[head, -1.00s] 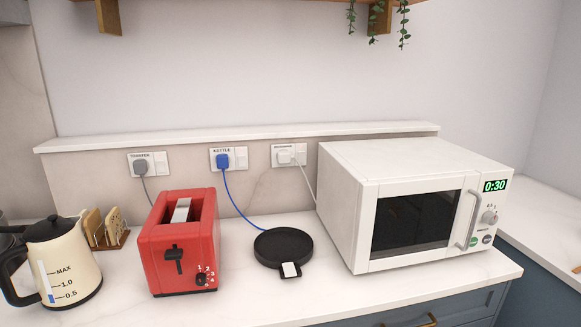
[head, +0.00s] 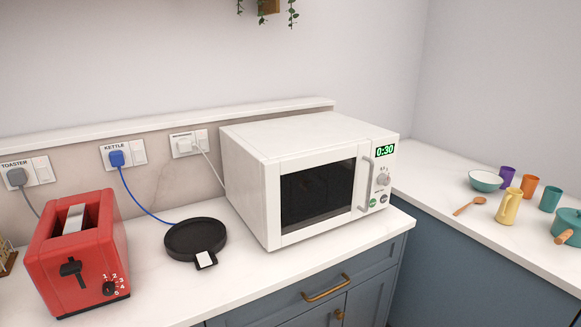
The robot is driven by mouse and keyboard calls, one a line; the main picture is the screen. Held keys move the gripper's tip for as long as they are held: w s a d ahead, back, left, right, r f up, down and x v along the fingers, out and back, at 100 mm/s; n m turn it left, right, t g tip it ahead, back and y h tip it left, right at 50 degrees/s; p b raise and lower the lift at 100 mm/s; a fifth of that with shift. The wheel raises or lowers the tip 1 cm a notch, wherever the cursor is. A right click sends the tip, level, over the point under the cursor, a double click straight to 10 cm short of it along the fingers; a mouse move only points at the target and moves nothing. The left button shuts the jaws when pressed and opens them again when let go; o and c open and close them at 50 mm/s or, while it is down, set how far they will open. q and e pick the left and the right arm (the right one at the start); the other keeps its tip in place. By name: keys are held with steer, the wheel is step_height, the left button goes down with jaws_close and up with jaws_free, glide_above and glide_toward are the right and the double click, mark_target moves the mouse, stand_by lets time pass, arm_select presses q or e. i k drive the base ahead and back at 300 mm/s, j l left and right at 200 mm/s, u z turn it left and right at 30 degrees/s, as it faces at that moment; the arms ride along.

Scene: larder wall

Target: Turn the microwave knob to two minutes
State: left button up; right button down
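The white microwave (head: 258,180) stands on the counter in the middle of the head view, with its dark glass door shut. Its round knob (head: 383,179) is on the right-hand panel, below a green display (head: 385,149) that reads 0:30. The vertical door handle (head: 367,184) is just left of the knob. A green button (head: 373,203) and a dark button (head: 384,198) sit below the knob. Neither of my grippers is in view, and nothing touches the knob.
A red toaster (head: 75,265) and the black kettle base (head: 195,239) stand left of the microwave. A side counter on the right holds a bowl (head: 486,181), cups, a yellow jug (head: 508,207), a wooden spoon (head: 469,206) and a teal pot (head: 567,228). Counter in front of the microwave is narrow.

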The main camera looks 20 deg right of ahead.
mark_target(383, 179)
steer(key=z, duration=1.3)
